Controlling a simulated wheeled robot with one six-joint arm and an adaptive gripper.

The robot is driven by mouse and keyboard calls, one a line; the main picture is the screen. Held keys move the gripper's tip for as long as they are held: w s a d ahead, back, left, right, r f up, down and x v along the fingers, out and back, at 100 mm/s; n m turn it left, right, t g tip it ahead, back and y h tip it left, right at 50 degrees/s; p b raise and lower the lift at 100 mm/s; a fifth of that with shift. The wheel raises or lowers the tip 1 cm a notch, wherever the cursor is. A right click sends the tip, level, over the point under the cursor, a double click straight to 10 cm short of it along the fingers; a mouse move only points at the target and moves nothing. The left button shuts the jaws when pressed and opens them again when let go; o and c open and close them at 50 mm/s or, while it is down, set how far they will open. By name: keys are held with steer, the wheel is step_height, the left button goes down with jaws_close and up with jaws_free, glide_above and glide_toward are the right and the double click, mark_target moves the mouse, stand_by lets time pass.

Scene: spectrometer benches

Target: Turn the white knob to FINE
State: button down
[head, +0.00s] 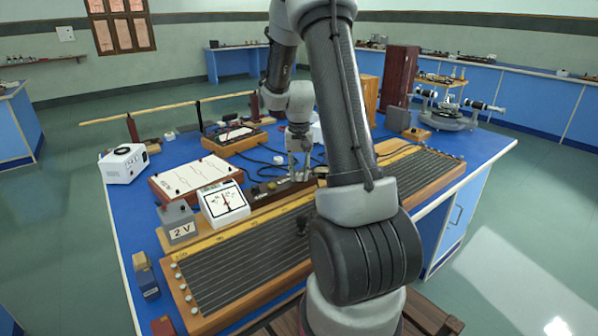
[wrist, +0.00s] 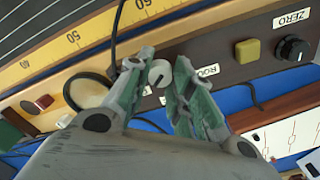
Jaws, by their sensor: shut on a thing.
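The white knob (wrist: 160,73) shows in the wrist view on a dark panel (wrist: 215,50). It sits between the fingertips of my gripper (wrist: 161,78), which is shut on it. A label beginning "ROU" is partly visible to the right of the knob, its end cut off by a finger. I cannot read the word FINE; some lettering left of the knob is mostly covered. In the head view my gripper (head: 298,172) points down at the dark panel (head: 286,189), and the knob is hidden there.
A yellow button (wrist: 247,52) and a black knob (wrist: 294,49) marked ZERO stand on the same panel. A white dial meter (head: 223,204), a 2 V box (head: 179,223) and a long wire board (head: 245,262) are near. Black cables lie behind the panel.

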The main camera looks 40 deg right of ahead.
mark_target(299, 174)
steer(key=shift+m, duration=0.9)
steer(key=c, duration=1.2)
jaws_free()
step_height(299, 174, up, 12)
